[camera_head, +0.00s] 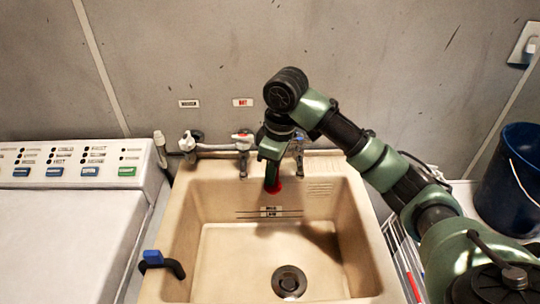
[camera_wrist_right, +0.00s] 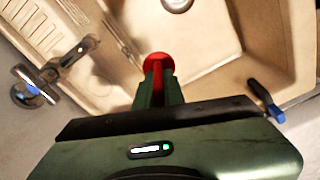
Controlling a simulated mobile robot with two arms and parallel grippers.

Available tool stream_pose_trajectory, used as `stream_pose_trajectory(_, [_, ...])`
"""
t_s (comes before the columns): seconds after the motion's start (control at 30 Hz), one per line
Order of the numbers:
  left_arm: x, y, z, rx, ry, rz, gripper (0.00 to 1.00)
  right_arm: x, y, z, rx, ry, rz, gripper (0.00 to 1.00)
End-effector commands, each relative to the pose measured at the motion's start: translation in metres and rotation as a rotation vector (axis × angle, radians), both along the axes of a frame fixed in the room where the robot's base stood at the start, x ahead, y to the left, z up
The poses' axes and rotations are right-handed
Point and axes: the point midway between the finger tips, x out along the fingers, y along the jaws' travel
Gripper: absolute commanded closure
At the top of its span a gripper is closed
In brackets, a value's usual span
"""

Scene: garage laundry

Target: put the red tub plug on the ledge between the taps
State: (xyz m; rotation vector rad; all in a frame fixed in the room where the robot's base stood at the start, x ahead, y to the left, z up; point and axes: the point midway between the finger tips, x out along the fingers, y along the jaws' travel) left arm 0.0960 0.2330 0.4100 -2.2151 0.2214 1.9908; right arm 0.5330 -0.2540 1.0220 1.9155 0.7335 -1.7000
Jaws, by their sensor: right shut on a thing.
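The red tub plug (camera_head: 273,187) is held in my right gripper (camera_head: 271,172), above the back of the beige sink (camera_head: 180,225). In the right wrist view, the plug (camera_wrist_right: 158,61) shows between the green fingertips, its round red end outermost. The ledge (camera_head: 217,168) runs along the sink's back rim. The left tap (camera_head: 188,144) and right tap (camera_head: 298,145) stand behind it, with a spout (camera_head: 243,150) between them. My right gripper hides part of the space beside the right tap. My left gripper is not in view.
A drain (camera_head: 289,282) lies in the empty basin. A blue-and-black item (camera_head: 154,258) sits on the sink's left rim. A white washing machine (camera_head: 75,210) stands at the left. A blue bucket (camera_head: 510,180) and a wire rack (camera_head: 405,255) are at the right.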

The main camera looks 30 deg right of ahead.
Motion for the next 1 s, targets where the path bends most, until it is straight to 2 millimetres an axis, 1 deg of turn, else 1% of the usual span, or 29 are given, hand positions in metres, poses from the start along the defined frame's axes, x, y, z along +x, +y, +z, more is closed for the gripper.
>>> stream_pose_trajectory(0.03, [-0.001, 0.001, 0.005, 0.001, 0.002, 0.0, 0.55, 0.014, -0.006, 0.004, 0.001, 0.001, -0.006, 1.0])
stream_pose_trajectory(0.1, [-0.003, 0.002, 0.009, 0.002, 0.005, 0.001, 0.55, 0.031, -0.014, 0.004, 0.001, 0.001, -0.006, 1.0])
stream_pose_trajectory(0.3, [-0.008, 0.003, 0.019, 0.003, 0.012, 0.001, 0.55, 0.076, -0.035, 0.005, 0.002, -0.001, -0.004, 1.0])
stream_pose_trajectory(0.5, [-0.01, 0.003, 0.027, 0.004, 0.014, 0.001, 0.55, 0.113, -0.053, 0.004, 0.001, 0.0, -0.004, 1.0])
stream_pose_trajectory(0.6, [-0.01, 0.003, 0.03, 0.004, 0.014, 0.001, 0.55, 0.129, -0.06, 0.004, 0.002, -0.001, -0.003, 1.0])
stream_pose_trajectory(0.73, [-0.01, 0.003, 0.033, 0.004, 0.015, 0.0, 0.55, 0.142, -0.068, 0.003, -0.001, -0.001, -0.002, 1.0])
stream_pose_trajectory(0.8, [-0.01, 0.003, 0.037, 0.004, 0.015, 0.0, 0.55, 0.14, -0.068, -0.011, -0.002, 0.002, 0.0, 1.0])
stream_pose_trajectory(1.0, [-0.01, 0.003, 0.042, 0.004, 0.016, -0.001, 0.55, 0.14, -0.067, -0.028, -0.001, 0.001, 0.0, 1.0])
